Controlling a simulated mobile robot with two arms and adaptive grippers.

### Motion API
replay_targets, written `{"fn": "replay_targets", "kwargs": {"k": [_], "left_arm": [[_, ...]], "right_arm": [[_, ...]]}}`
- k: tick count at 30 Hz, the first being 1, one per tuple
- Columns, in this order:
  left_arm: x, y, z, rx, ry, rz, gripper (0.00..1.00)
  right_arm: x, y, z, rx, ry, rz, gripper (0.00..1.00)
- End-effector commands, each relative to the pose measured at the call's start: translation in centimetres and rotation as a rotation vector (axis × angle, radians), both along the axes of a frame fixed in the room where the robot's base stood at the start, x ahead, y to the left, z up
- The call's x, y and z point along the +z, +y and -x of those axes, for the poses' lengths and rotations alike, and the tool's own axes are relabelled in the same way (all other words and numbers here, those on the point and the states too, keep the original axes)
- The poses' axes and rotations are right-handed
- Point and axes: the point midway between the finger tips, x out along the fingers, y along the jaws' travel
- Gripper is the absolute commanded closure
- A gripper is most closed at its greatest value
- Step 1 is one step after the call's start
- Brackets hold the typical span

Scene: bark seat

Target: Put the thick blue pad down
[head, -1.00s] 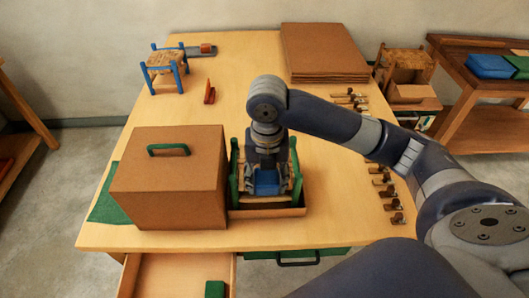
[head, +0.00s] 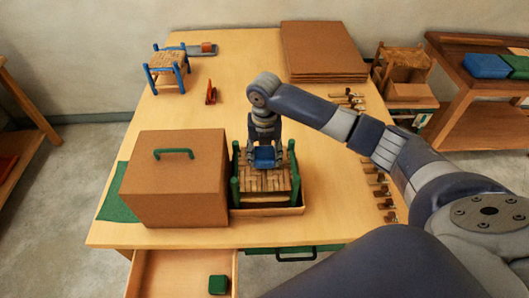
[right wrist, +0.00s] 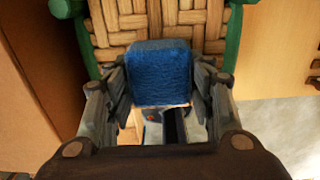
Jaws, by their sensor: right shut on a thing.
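The thick blue pad (head: 265,153) is held in my right gripper (head: 266,160), over the back part of a green-framed stool with a woven seat (head: 268,183). In the right wrist view the blue pad (right wrist: 160,72) sits between the two fingers, with the woven seat (right wrist: 120,22) and green posts beyond it. Whether the pad touches the seat, I cannot tell. The stool stands in a shallow cardboard tray (head: 268,212). My left gripper is not in view.
A brown box with a green handle (head: 178,185) stands close to the left of the stool. Several small tools (head: 383,190) line the table's right side. A blue-framed stool (head: 167,69) and stacked cardboard (head: 322,50) are at the back. A front drawer (head: 178,272) is open.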

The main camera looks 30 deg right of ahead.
Motion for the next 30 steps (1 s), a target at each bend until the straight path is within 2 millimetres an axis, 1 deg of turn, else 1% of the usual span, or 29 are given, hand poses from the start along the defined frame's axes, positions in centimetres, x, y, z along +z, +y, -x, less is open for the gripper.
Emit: {"fn": "replay_targets", "kwargs": {"k": [1, 2, 4, 14, 15, 17, 26, 29, 30], "left_arm": [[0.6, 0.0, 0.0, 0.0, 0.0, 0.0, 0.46], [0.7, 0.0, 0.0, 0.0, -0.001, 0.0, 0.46], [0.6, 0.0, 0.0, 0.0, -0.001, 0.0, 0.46], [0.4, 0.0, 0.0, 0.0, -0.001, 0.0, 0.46], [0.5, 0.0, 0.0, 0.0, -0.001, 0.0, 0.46], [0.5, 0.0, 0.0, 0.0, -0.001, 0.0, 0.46], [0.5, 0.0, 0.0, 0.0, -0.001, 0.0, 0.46], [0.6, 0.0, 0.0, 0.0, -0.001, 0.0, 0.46], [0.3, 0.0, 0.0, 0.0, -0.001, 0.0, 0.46]], "right_arm": [[-0.1, 0.0, 0.0, -0.001, 0.002, 0.0, 0.65], [-0.4, 0.0, 0.0, 0.0, 0.001, 0.0, 0.65], [-0.8, 0.0, 0.0, 0.001, 0.0, 0.0, 0.65], [-1.2, 0.0, 0.0, 0.0, 0.0, 0.0, 0.65], [-1.1, 0.0, 0.0, 0.0, 0.0, 0.0, 0.44], [-1.1, 0.0, 0.0, 0.001, 0.0, 0.0, 0.31], [-1.1, 0.0, 0.0, 0.0, -0.001, 0.0, 0.31], [-0.7, 0.0, 0.0, 0.0, -0.002, 0.0, 0.31], [-0.5, 0.0, -0.1, 0.0, -0.004, 0.0, 0.31]]}}
